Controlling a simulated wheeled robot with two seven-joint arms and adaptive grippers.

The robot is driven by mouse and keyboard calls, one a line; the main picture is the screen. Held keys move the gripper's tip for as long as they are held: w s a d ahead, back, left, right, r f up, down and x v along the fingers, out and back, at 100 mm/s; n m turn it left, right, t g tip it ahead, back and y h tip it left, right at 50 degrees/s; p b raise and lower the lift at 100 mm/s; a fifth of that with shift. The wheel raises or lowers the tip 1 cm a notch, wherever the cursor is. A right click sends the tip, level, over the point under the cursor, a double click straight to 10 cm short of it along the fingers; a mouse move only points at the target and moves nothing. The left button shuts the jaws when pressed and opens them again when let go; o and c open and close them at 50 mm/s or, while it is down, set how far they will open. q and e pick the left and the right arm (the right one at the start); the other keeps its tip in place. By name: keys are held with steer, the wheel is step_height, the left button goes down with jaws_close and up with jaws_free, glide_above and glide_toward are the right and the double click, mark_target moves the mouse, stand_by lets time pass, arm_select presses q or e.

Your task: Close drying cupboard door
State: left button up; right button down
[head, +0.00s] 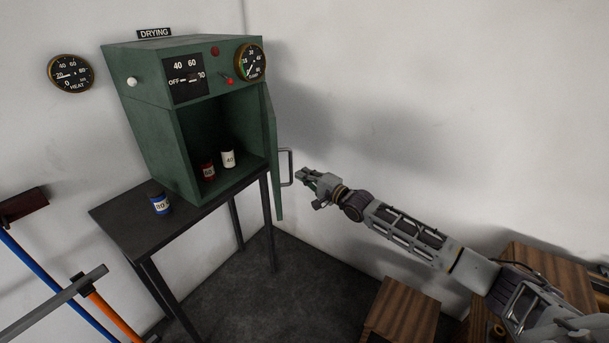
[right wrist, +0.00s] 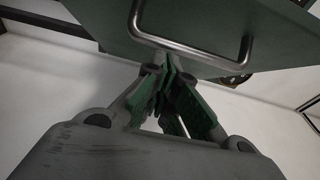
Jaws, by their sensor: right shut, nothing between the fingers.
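The green drying cupboard (head: 155,105) stands on a dark table, with its front open. Its door (head: 271,150) hangs open at the right side, seen nearly edge-on. The door's metal handle (head: 288,167) sticks out to the right; it also shows in the right wrist view (right wrist: 195,52). My right gripper (head: 303,174) is shut and empty, just right of the handle. In the right wrist view its green-padded fingers (right wrist: 172,80) point at the door beneath the handle bar; I cannot tell whether they touch. Inside the cupboard stand a red can (head: 208,171) and a white can (head: 228,158). My left gripper is not in view.
A blue can (head: 160,204) stands on the dark table (head: 125,227), left of the opening. A heat gauge (head: 71,73) hangs on the wall. Wooden boxes (head: 402,310) stand at the lower right. Blue and orange poles are at left. The floor before the cupboard is clear.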

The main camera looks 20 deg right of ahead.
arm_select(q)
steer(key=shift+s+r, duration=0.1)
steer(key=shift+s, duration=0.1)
arm_select(e)
steer(key=shift+a, duration=0.35)
